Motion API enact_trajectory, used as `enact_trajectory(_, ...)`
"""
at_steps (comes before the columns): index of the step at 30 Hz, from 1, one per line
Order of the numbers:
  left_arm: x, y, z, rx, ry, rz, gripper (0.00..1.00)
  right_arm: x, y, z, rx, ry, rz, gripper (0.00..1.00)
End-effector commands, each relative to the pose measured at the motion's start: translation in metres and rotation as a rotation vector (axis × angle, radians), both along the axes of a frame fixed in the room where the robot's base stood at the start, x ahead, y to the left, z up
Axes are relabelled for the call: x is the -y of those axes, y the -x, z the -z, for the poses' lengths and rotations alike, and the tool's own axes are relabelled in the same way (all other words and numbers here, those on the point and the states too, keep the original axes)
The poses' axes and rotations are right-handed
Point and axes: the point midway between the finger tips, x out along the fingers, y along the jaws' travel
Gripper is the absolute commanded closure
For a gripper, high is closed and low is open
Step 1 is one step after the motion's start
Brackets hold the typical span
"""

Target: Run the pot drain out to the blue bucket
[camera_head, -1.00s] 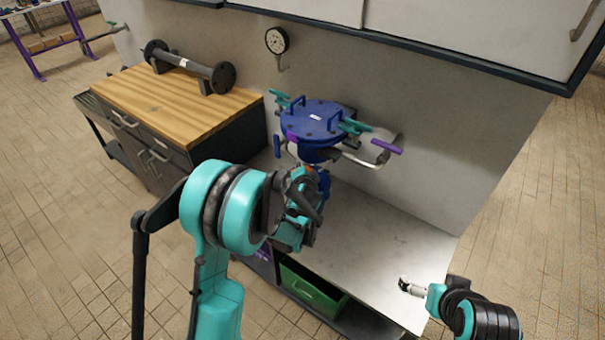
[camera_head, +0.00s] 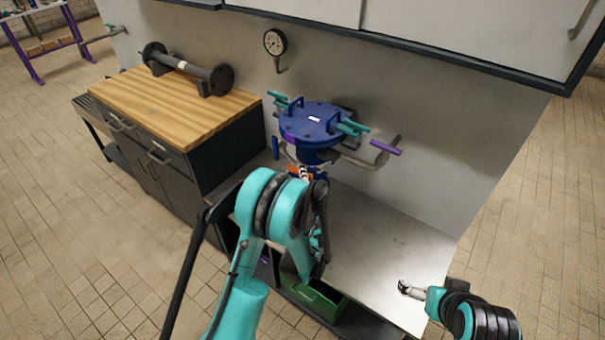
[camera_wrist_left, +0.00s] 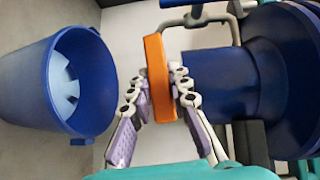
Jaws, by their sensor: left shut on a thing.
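The blue pot (camera_head: 315,128) is fixed near the back wall, with a bolted lid and teal and purple handles. In the left wrist view its blue body (camera_wrist_left: 222,82) fills the right side. An orange handle (camera_wrist_left: 158,78) stands between the fingers of my left gripper (camera_wrist_left: 160,90), which is shut on it. In the head view my left gripper (camera_head: 303,174) is just below the pot, partly hidden by my arm. The blue bucket (camera_wrist_left: 30,98) is at the left of the wrist view, apart from the fingers, its mouth facing the pot. My right gripper (camera_head: 406,288) is over the bench's front right; its jaws are too small to read.
The pale bench (camera_head: 385,245) is bare on the right. A wood-topped cabinet (camera_head: 150,110) carries a dark flanged pipe (camera_head: 187,66). A gauge (camera_head: 276,42) is on the wall. A green bin (camera_head: 312,298) sits below the bench. Wall cupboards (camera_head: 450,30) overhang the back.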

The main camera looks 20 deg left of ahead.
Motion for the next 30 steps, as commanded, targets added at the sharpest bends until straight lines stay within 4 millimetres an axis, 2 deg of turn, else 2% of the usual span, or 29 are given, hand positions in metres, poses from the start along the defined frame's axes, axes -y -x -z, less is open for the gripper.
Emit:
enact_trajectory(12,-0.0005,0.0,0.0005,0.002,-0.005,-0.001,1.0,0.0,0.0,0.0001,0.0,0.0,0.0,0.0)
enact_trajectory(13,-0.0005,0.0,0.0005,0.002,-0.005,-0.001,0.77,0.0,0.0,0.0001,0.0,0.0,0.0,0.0)
enact_trajectory(15,-0.0006,0.0,0.0005,0.002,-0.005,-0.001,0.6,0.0,0.0,0.0001,0.0,0.0,0.0,0.0)
enact_trajectory(30,0.0015,-0.0006,-0.0002,0.002,-0.006,0.004,0.6,0.0,0.0,-0.0002,0.0,0.0,0.0,0.0)
